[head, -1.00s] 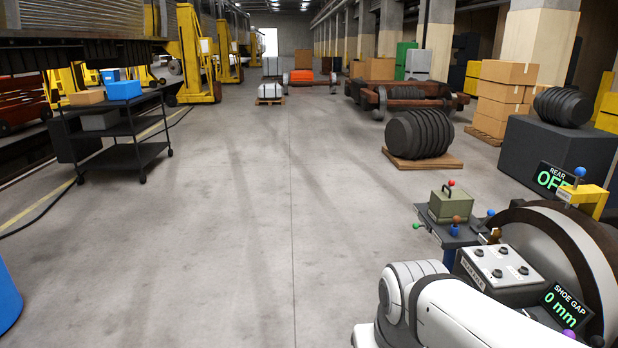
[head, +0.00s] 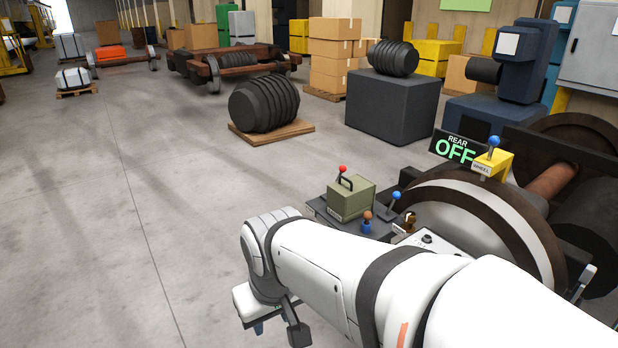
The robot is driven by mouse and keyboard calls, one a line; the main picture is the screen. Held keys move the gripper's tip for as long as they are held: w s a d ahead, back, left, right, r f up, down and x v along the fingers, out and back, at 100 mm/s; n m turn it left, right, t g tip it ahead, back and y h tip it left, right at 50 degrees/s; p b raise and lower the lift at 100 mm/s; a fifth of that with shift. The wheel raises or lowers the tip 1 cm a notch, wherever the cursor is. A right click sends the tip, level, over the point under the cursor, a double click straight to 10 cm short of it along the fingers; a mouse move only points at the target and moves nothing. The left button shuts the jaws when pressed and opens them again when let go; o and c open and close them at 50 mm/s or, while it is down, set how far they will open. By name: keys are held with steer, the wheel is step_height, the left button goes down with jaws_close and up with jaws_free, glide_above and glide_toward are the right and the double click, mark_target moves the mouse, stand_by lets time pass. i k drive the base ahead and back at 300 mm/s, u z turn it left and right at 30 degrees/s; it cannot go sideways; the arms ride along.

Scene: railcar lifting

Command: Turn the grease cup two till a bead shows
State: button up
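I cannot make out a label reading grease cup two. A small brass-coloured fitting (head: 409,219) stands on the bench by the wheel, and I cannot tell whether it is a grease cup. Beside it is a small blue fitting with an orange-brown top (head: 366,222). No bead of grease can be made out. My gripper (head: 277,331) shows only in part at the bottom, beneath my white arm, to the left of and apart from these fittings. Its fingers are too hidden to tell open from shut. My arm covers most of the control panel (head: 428,240).
A green box with a red knob (head: 351,198) and a blue-knobbed lever (head: 394,205) stand on the bench. Behind are the large wheel (head: 480,205), a yellow wheel lever block (head: 493,164) and a sign reading REAR OFF (head: 456,149).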

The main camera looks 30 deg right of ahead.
mark_target(409, 218)
steer(key=z, duration=0.7)
steer(key=i, duration=1.2)
steer(key=z, duration=0.95)
steer(key=k, duration=0.75)
steer(key=z, duration=0.15)
steer(key=i, duration=0.9)
steer(key=u, duration=0.1)
